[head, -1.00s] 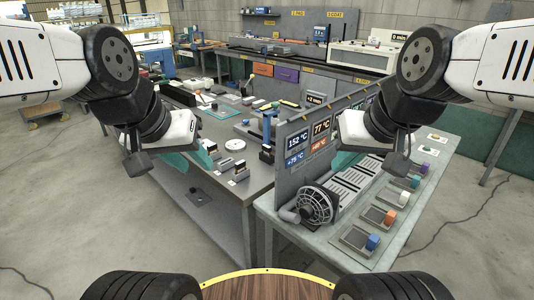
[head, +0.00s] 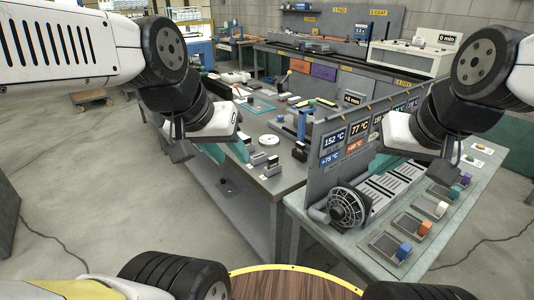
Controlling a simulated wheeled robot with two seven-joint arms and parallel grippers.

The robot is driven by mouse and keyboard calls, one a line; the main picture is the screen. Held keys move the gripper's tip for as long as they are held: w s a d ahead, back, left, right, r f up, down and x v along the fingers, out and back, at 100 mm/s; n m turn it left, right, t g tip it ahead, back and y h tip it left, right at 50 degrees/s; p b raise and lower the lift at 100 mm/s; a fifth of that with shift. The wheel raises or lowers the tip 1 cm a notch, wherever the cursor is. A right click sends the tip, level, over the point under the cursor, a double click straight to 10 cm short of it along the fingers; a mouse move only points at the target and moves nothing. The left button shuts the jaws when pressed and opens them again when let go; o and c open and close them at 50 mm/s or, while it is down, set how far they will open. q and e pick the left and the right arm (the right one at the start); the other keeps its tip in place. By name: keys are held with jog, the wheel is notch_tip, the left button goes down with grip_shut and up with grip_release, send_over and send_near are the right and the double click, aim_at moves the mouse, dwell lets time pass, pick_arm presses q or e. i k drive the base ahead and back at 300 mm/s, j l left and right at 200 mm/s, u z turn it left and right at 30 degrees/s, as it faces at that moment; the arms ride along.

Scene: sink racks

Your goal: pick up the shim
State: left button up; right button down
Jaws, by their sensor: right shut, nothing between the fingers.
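I cannot tell which of the small parts is the shim. Several small dark and pale blocks (head: 273,162) stand near the front corner of the grey workbench (head: 285,184), close to a round white disc (head: 269,140). My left gripper (head: 222,153) hangs at this bench's left edge in the picture. Its teal fingers are partly hidden by the wrist, so its opening is unclear. My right gripper (head: 383,163) is shut and empty, in front of the display panel above the right bench. Neither gripper is seen touching a part.
The right bench (head: 436,246) carries a fan (head: 348,207), slotted plates (head: 392,186) and several trays with coloured blocks (head: 404,251). An upright panel with temperature displays (head: 334,140) divides the benches. A blue post tool (head: 302,124) stands on the grey bench. Open floor lies left.

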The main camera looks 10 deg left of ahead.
aim_at(300, 147)
jog(key=i+j+z, duration=0.4)
jog(key=j+z, duration=0.15)
jog(key=i+j+z, duration=0.15)
jog(key=j+z, duration=0.15)
jog(key=j, duration=0.15)
jog(key=i+j+z, duration=0.1)
jog(key=j+z, duration=0.2)
jog(key=j, duration=0.1)
